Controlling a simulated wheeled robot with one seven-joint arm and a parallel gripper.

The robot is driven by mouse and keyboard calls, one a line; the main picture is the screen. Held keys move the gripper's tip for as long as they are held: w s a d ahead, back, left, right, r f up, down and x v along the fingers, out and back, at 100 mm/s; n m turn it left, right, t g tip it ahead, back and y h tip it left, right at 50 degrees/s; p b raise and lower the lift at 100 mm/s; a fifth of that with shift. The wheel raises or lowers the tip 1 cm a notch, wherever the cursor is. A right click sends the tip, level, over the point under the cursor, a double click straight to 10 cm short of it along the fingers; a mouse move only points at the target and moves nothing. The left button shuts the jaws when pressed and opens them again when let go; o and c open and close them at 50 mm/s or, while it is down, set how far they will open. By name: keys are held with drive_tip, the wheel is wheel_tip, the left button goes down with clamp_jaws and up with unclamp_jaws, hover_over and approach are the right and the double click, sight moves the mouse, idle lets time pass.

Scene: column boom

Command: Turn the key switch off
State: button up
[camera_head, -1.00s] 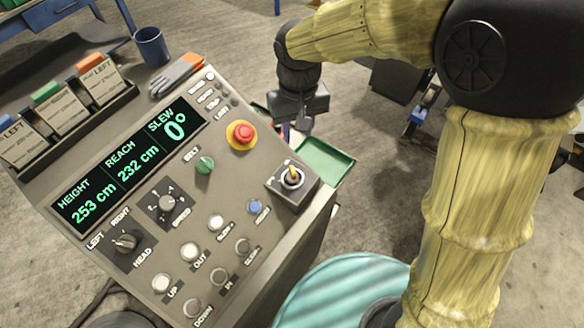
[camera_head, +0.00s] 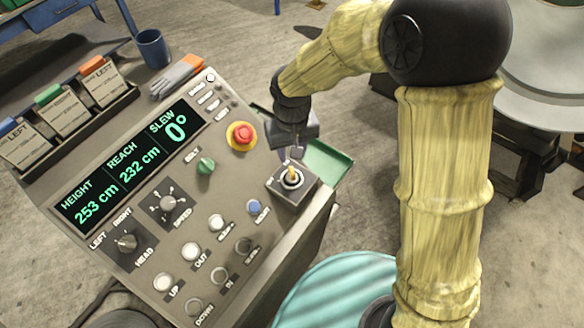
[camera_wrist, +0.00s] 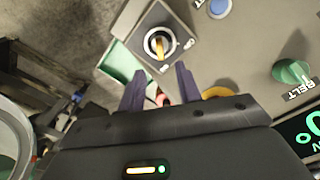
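The key switch (camera_head: 291,178) is a grey box at the right edge of the control panel, with a round collar and a brass-yellow key standing in it. In the wrist view the key switch (camera_wrist: 160,43) is just beyond the fingertips, with the key between their lines and apart from them. My gripper (camera_head: 289,155) hangs just behind the key switch in the head view. In the wrist view my gripper (camera_wrist: 159,69) is open, with two purple-grey fingers spread and nothing between them. The fingertips are partly hidden in the head view.
A red emergency button (camera_head: 242,135) on a yellow ring and a green belt knob (camera_head: 206,165) are left of the key switch. A blue button (camera_head: 254,207) is below it. A green tray (camera_head: 328,162) lies beyond the panel's right edge. Gloves (camera_head: 178,78) lie on the panel top.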

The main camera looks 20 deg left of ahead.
sight(292, 171)
wheel_tip(292, 171, down, 10)
drive_tip(key=shift+r+p, duration=0.25)
drive_tip(key=shift+p, duration=0.45)
